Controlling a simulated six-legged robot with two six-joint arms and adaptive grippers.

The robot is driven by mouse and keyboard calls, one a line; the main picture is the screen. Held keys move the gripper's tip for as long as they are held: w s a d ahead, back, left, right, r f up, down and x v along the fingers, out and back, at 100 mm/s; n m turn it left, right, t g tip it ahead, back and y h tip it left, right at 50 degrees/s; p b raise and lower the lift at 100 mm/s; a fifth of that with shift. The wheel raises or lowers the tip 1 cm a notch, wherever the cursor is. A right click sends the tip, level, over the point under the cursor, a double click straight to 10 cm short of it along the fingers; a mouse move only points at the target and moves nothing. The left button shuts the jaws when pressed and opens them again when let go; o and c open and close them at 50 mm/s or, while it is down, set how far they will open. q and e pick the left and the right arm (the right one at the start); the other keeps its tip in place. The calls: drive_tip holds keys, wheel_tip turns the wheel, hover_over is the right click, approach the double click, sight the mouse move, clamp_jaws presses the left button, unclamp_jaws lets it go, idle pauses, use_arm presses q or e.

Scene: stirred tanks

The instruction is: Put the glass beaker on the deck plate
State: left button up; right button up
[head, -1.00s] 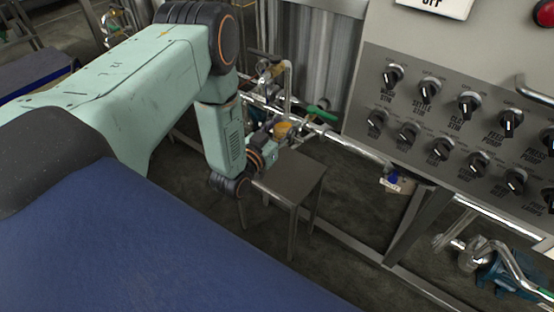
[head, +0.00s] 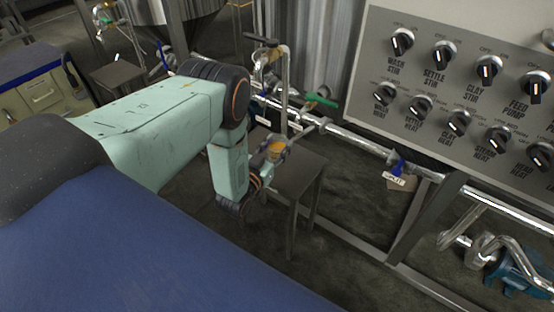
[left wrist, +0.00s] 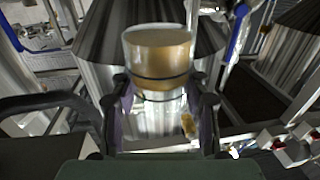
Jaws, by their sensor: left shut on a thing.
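The glass beaker (left wrist: 158,50) holds tan liquid and stands upright between the fingers of my left gripper (left wrist: 162,95) in the left wrist view. The gripper is shut on it, one finger on each side. In the head view the beaker (head: 276,150) is small, and my left gripper (head: 269,165) is partly hidden by my forearm. Both appear beside or over the left edge of a small metal stand; the exact gap is unclear. I cannot tell which surface is the deck plate. My right gripper is not in view.
The dark metal stand (head: 298,172) has a bare top on the right. Pipes with a green-handled valve (head: 320,101) run behind it. A control panel with knobs (head: 455,90) is at right, a blue pump (head: 520,272) below it, and a cream cabinet (head: 42,95) far left.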

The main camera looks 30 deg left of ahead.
sight(277, 156)
use_arm(q)
wheel_tip(277, 156, down, 4)
drive_tip(key=shift+d+f+b, duration=0.1)
drive_tip(key=shift+f+b, duration=0.05)
drive_tip(key=shift+b, duration=0.9)
drive_tip(key=shift+f, duration=0.15)
drive_tip(key=o, duration=1.2)
